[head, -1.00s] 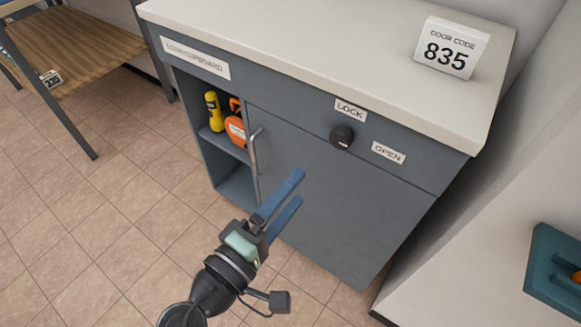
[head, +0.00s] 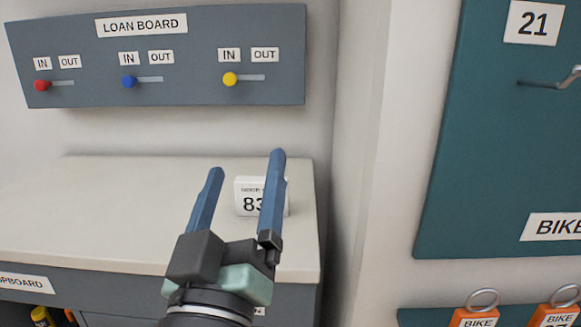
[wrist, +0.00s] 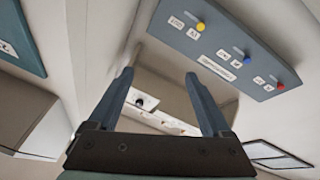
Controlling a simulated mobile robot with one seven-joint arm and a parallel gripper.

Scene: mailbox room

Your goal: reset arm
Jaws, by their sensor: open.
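My gripper (head: 240,180) is raised in front of the cupboard top (head: 120,210), its two blue fingers spread apart and pointing up. Nothing is between the fingers. In the head view one finger covers part of the white door code sign (head: 249,196), which stands on the cupboard top behind it. In the wrist view my gripper (wrist: 160,85) also shows open and empty.
The grey loan board (head: 200,50) hangs on the wall above, with red, blue and yellow sliders near their IN labels. It also shows in the wrist view (wrist: 215,45). A teal panel marked 21 (head: 480,130) is at right. Orange bike tags (head: 474,318) hang below it.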

